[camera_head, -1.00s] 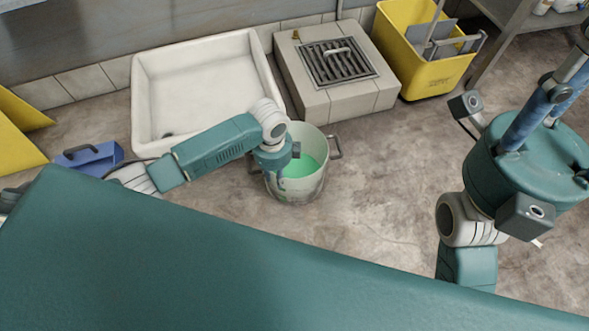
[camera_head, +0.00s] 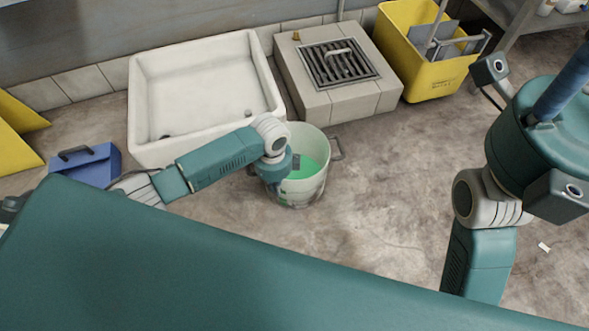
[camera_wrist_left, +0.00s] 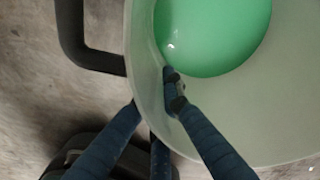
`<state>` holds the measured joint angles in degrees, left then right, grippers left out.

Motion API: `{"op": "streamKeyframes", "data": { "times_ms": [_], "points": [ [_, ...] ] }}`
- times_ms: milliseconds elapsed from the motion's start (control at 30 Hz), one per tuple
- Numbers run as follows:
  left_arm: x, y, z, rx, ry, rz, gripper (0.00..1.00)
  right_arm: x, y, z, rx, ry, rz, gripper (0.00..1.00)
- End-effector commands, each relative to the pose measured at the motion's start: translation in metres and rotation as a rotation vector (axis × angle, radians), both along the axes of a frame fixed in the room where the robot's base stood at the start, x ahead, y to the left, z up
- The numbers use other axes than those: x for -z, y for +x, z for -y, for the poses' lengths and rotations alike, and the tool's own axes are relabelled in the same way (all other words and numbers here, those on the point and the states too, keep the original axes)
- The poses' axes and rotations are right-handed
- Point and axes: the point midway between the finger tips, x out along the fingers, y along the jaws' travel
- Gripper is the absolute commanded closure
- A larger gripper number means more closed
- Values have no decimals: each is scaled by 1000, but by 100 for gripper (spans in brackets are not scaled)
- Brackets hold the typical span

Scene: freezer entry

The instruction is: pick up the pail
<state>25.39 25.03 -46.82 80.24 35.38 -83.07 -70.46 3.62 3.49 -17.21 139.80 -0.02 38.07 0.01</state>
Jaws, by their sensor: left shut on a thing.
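The pail (camera_head: 312,190) is pale and translucent, with green in its bottom and dark side handles. It is upright in front of the white basin; I cannot tell if it touches the floor. My left gripper (camera_head: 284,172) is at its left rim, shut on the wall. In the left wrist view the pail (camera_wrist_left: 225,120) fills the right side, with one finger inside the wall and another outside; a handle (camera_wrist_left: 88,55) stands clear of the fingers. My right gripper (camera_head: 563,85) is at the right edge, its fingertips cut off, away from the pail.
Behind the pail are a white basin (camera_head: 140,105) and a tiled block with a drain grate (camera_head: 340,62). A yellow mop bucket (camera_head: 432,80) stands at the back right. A blue box (camera_head: 88,168) is at the left. The floor (camera_head: 395,170) right of the pail is clear.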

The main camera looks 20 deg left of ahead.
Motion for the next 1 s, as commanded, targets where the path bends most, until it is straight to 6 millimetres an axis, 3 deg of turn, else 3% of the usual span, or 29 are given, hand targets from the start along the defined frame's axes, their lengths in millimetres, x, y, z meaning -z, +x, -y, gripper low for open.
{"op": "streamKeyframes", "data": {
  "times_ms": [367,567,1000],
  "points": [
    [-7,5,2,0,-5,12,100,1,2,0,0,1,-11,60],
    [-27,6,1,0,-5,14,100,2,6,1,-2,2,-44,60],
    [-140,6,2,1,-5,14,100,21,6,8,-12,20,-222,60]
  ]
}}
